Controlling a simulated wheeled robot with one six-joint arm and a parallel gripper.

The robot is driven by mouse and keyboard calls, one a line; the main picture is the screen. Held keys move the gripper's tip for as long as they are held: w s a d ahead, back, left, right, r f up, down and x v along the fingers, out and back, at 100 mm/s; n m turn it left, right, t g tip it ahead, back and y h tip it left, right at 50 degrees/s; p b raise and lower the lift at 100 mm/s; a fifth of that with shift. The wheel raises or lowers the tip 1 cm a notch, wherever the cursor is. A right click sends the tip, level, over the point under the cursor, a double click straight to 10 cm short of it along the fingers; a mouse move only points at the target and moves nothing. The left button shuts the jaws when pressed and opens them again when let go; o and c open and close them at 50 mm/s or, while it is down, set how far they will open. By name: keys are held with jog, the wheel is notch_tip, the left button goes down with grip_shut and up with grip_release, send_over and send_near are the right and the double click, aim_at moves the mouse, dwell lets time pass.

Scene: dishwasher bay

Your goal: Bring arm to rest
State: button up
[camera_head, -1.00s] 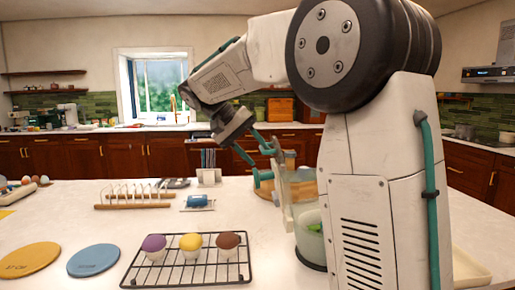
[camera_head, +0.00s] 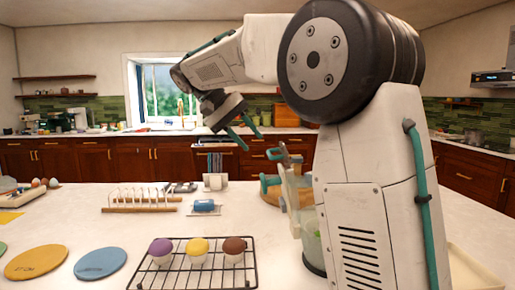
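My arm (camera_head: 352,200) rises on the right of the view and bends over to the left at the top. My gripper (camera_head: 253,143) hangs from its end, pointing down and to the right, above the counter. Its two teal fingers are spread apart with nothing visible between them. A clear container with a teal handle (camera_head: 270,182) stands below and to the right of the gripper, partly hidden by my arm. The fingertips appear apart from it.
On the white counter (camera_head: 60,215) are a black wire rack (camera_head: 170,284) with purple, yellow and brown-topped cups, an orange disc (camera_head: 36,262), a blue disc (camera_head: 100,262), a wooden rack (camera_head: 140,209) and a blue roll (camera_head: 204,205). The air left of the gripper is clear.

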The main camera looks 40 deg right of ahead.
jog(key=shift+w+a+r, duration=0.2)
jog(key=shift+a+r, duration=0.2)
jog(key=shift+r, duration=0.15)
jog(key=s+a+f+n+t+y, duration=0.1)
jog(key=s+a+f+n+y, duration=0.2)
jog(key=f, duration=0.6)
jog(key=s+a+f+n+t+y, duration=0.1)
jog(key=s+f, duration=0.3)
jog(key=s, duration=0.4)
jog(key=s+a+f+n+t+y, duration=0.1)
jog(key=s+a+f, duration=0.3)
jog(key=s, duration=0.5)
jog(key=s+a+f+n+t+y, duration=0.1)
jog(key=s+a+f+t+y, duration=0.1)
jog(key=s+f, duration=0.3)
jog(key=s, duration=0.4)
jog(key=shift+s+a+t, duration=0.2)
jog(key=shift+t, duration=0.1)
jog(key=shift+d, duration=0.1)
